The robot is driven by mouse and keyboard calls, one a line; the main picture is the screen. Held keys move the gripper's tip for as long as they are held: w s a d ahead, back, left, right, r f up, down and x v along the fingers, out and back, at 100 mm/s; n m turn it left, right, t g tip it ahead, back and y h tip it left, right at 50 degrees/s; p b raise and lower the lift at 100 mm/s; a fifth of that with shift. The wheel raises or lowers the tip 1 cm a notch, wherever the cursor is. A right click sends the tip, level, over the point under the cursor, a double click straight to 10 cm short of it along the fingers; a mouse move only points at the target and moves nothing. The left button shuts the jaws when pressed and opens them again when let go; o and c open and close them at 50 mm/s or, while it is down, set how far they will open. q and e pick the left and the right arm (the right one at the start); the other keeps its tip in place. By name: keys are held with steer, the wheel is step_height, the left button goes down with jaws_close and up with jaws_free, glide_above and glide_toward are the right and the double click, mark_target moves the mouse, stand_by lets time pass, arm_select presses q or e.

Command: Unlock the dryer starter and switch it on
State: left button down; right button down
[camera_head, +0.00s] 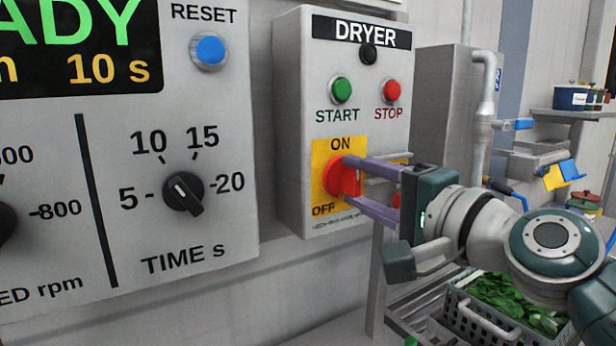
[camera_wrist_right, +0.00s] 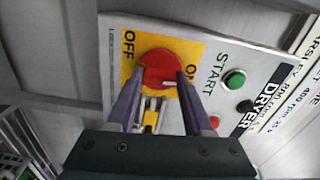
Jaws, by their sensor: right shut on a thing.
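The dryer starter (camera_head: 296,150) is a grey box on the wall at the centre of the head view, labelled DRYER. Its red rotary switch (camera_head: 333,176) sits on a yellow plate (camera_head: 324,150) marked ON above and OFF below. My right gripper (camera_head: 350,181) comes from the right, its two purple fingers shut on the switch's sides. The right wrist view shows the red switch (camera_wrist_right: 160,66) between the fingertips. A small yellow and silver piece (camera_wrist_right: 152,118) shows between the fingers there; I cannot tell what it is. My left gripper is not in view.
Above the switch are a green START button (camera_head: 341,90), a red STOP button (camera_head: 391,90) and a dark round lamp (camera_head: 368,53). A control panel (camera_head: 235,130) with knobs stands close on the left. A crate of greens (camera_head: 500,328) is below right.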

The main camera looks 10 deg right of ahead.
steer(key=shift+m, duration=0.6)
steer(key=shift+c, duration=1.5)
jaws_free()
steer(key=shift+s, duration=0.1)
steer(key=v, duration=0.9)
steer(key=shift+s+d, duration=0.15)
steer(key=shift+s, duration=0.2)
steer(key=shift+r, duration=0.1)
